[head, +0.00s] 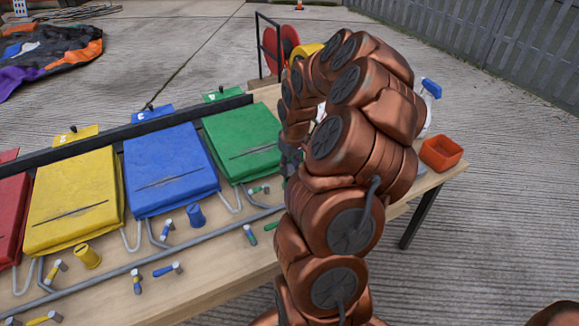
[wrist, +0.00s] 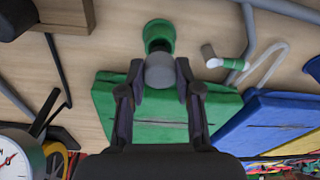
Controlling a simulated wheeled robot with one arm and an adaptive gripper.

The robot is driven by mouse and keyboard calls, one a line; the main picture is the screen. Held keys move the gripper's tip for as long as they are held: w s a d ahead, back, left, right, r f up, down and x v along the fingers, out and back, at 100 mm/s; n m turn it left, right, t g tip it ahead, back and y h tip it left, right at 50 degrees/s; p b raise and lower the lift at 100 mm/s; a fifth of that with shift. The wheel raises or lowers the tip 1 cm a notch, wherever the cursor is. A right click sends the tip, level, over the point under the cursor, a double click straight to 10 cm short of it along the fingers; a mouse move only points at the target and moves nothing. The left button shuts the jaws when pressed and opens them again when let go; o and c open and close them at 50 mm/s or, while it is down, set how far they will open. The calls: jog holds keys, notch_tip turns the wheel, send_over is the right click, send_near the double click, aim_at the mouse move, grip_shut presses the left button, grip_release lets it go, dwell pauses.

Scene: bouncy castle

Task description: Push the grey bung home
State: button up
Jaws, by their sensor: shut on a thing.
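The grey bung (wrist: 160,72) is between my fingertips in the wrist view. My gripper (wrist: 160,80) is shut on it, a dark finger on each side. Just beyond it is a green cylindrical fitting (wrist: 159,32) with a dark opening. The bung overlaps the near edge of this opening; I cannot tell whether it has entered. In the head view my gripper (head: 290,163) is mostly hidden by my copper arm beside the green pad, and the bung cannot be made out.
Green (head: 241,140), blue (head: 168,167) and yellow (head: 76,200) slit pads lie on the wooden table. Blue (head: 195,215) and yellow (head: 88,256) cups and several small valves stand in front, near a grey pipe (head: 150,265). An orange tray (head: 441,153) is at the right end.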

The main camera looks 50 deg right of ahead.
jog(key=shift+f+b, duration=1.25)
jog(key=shift+f, duration=0.3)
dwell(1.6)
jog(key=shift+f, duration=0.2)
jog(key=shift+c, duration=0.8)
jog(key=shift+s+a+f+b, duration=0.2)
jog(key=shift+f+b, duration=0.15)
jog(key=shift+f, duration=0.1)
jog(key=shift+a+f, duration=0.1)
grip_shut()
jog(key=o, duration=0.9)
grip_release()
jog(key=shift+f, duration=0.1)
jog(key=shift+o, duration=0.9)
jog(key=shift+f, duration=0.15)
jog(key=o, duration=0.3)
jog(key=shift+r, duration=0.2)
jog(key=shift+o, duration=0.4)
jog(key=shift+w+d+r, duration=0.1)
jog(key=shift+d+r, duration=0.1)
